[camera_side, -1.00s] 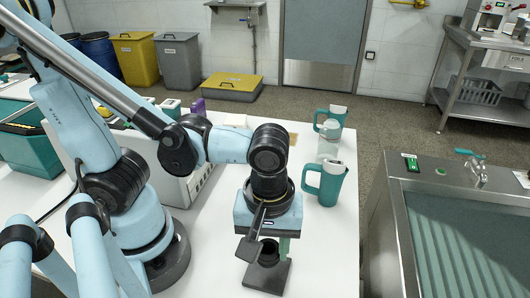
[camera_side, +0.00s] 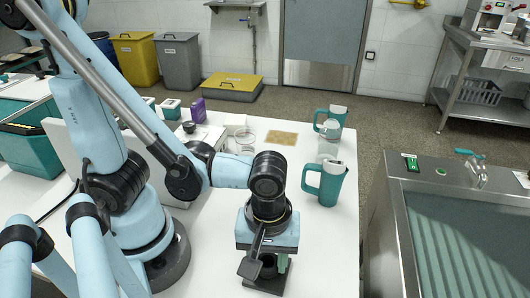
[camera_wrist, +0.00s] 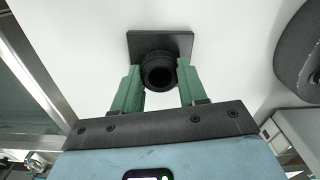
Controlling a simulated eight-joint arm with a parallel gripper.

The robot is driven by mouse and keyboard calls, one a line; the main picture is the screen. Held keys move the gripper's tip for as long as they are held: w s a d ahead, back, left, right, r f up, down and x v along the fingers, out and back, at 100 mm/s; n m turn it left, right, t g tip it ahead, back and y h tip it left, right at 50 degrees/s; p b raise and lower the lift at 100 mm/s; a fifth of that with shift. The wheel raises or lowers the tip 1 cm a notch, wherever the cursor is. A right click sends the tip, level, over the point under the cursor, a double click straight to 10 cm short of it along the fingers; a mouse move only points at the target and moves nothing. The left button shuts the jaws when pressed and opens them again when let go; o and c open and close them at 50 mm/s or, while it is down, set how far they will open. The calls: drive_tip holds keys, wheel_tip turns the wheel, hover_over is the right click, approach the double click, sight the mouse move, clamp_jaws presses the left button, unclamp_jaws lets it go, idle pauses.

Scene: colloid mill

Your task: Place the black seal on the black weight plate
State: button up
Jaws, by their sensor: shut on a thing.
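The black seal is a ribbed dark ring with an open hole; it shows in the wrist view (camera_wrist: 158,60) between the two green fingers of my gripper (camera_wrist: 160,76). My gripper is shut on it. The black weight plate is a flat dark square (camera_wrist: 160,38) lying on the white table behind and below the seal in the wrist view. In the side view my gripper (camera_side: 268,262) is low over the plate (camera_side: 268,284), with the seal (camera_side: 269,271) upright above the plate's middle. I cannot tell whether seal and plate touch.
Two teal-handled jugs (camera_side: 328,182) stand on the white table (camera_side: 325,250) to the right of my gripper. A glass dish (camera_side: 245,138), a tan mat (camera_side: 282,138) and a purple box (camera_side: 198,110) are farther back. The table right of the plate is clear.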

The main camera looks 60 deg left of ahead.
sight(267, 261)
drive_tip(key=o, duration=1)
drive_tip(key=shift+f, duration=0.1)
drive_tip(key=shift+r, duration=6.05)
drive_tip(key=shift+w+a+f+m+t, duration=0.1)
drive_tip(key=shift+w+a+m+t, duration=1.1)
drive_tip(key=shift+w+a+m, duration=0.9)
drive_tip(key=shift+w+a+m+t, duration=1.2)
drive_tip(key=shift+w+a+m, duration=0.3)
drive_tip(key=shift+a, duration=1.15)
drive_tip(key=shift+w+a+f+m+t, duration=0.1)
drive_tip(key=shift+w+a+m+t, duration=1.1)
drive_tip(key=shift+w+a+m, duration=0.9)
drive_tip(key=shift+s+a+n, duration=0.25)
drive_tip(key=shift+s+n, duration=0.05)
drive_tip(key=shift+s, duration=0.05)
